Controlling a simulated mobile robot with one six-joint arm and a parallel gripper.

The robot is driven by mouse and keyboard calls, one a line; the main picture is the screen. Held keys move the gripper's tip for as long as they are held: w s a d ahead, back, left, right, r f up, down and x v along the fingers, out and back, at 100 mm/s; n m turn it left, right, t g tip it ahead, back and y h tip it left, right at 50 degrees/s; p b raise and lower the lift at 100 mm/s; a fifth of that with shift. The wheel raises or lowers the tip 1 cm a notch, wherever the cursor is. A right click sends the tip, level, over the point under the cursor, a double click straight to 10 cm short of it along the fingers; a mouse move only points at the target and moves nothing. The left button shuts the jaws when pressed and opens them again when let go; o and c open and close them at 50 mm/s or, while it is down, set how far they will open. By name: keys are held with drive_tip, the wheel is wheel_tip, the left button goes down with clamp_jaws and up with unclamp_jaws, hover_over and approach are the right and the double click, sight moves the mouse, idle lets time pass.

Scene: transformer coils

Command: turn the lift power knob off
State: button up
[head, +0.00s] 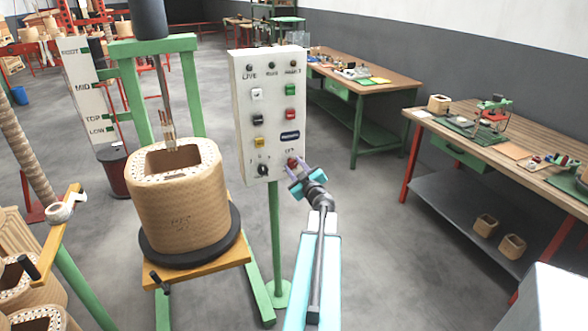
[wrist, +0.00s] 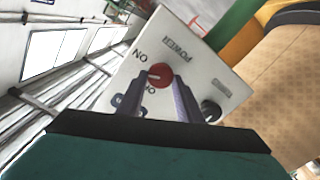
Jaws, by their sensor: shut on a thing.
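A white control panel (head: 257,75) stands on a green post in the middle of the head view. The red power knob (wrist: 160,75) is near the panel's lower corner, with POWER, ON and a partly hidden second label around it in the wrist view. The knob also shows in the head view (head: 292,162). My gripper (wrist: 160,86) is at the panel, its two purple fingers shut on the red knob, one on each side. It also shows in the head view (head: 294,170). Where the knob's pointer aims is too small to tell surely.
A black knob (wrist: 210,110) sits beside the red one. A large wound coil (head: 178,205) stands on a round black base left of the panel. Workbenches (head: 375,80) are at the right. The floor between the panel and benches is clear.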

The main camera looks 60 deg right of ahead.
drive_tip(key=n+b, duration=0.2)
drive_tip(key=n, duration=0.4)
drive_tip(key=shift+w+f, duration=0.1)
drive_tip(key=shift+w, duration=0.05)
drive_tip(key=n+b, duration=0.1)
drive_tip(key=n, duration=0.2)
drive_tip(key=shift+f, duration=0.1)
drive_tip(key=shift+n+b, duration=0.8)
drive_tip(key=shift+n, duration=0.8)
drive_tip(key=o, duration=1)
drive_tip(key=shift+a, duration=0.15)
